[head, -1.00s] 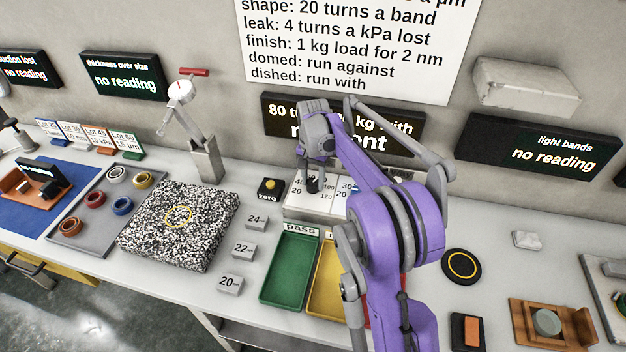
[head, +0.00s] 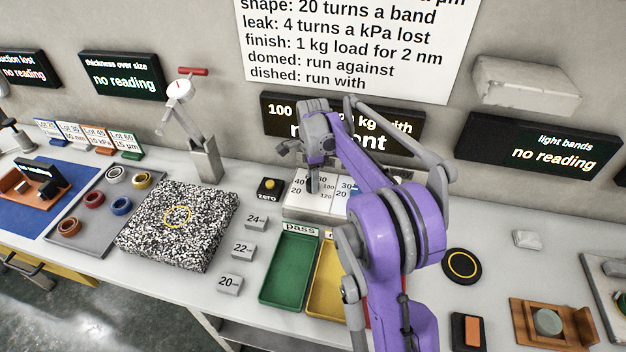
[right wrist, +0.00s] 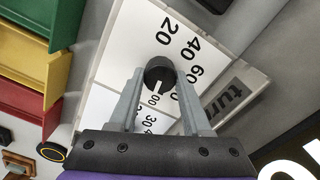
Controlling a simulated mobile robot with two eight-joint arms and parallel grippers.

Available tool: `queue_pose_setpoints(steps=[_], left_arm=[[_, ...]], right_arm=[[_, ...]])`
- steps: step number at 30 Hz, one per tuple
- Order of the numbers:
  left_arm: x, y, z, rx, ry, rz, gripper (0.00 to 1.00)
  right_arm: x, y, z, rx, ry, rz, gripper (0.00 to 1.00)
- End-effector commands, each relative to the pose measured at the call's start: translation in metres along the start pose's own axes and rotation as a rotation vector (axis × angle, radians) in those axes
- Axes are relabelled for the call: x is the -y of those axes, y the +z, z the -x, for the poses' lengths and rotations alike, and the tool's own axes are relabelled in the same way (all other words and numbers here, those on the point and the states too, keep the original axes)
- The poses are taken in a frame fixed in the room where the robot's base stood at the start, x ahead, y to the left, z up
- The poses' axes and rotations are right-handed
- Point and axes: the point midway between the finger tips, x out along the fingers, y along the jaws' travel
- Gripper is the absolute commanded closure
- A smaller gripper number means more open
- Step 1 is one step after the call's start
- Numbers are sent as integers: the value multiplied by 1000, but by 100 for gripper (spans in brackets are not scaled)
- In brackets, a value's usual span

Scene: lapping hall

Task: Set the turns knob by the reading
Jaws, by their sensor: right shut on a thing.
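The black turns knob (right wrist: 160,70) stands on a white dial panel (right wrist: 138,40), with "turn" partly readable beside it. My right gripper (right wrist: 160,88) is shut on the knob, a finger on either side. The knob's white mark points down the picture toward a partly hidden number ending in "00". In the head view my right gripper (head: 314,183) reaches down to the panel (head: 300,205) and hides the knob. My left gripper is not in view.
A wall sign (head: 350,45) says "shape: 20 turns a band". The light bands display (head: 540,145) and thickness display (head: 122,75) say "no reading". A zero button (head: 269,188), a green tray (head: 290,268) and a yellow tray (head: 325,285) lie close to the panel.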

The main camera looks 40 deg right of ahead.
Motion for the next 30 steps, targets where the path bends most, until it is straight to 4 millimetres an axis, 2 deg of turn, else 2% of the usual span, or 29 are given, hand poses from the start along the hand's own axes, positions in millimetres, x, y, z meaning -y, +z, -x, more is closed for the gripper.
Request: queue_pose_setpoints(steps=[15,30], left_arm=[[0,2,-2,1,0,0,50],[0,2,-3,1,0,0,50]], right_arm=[[0,0,0,0,-1,-435,100],[0,0,1,0,-1,-598,100]])
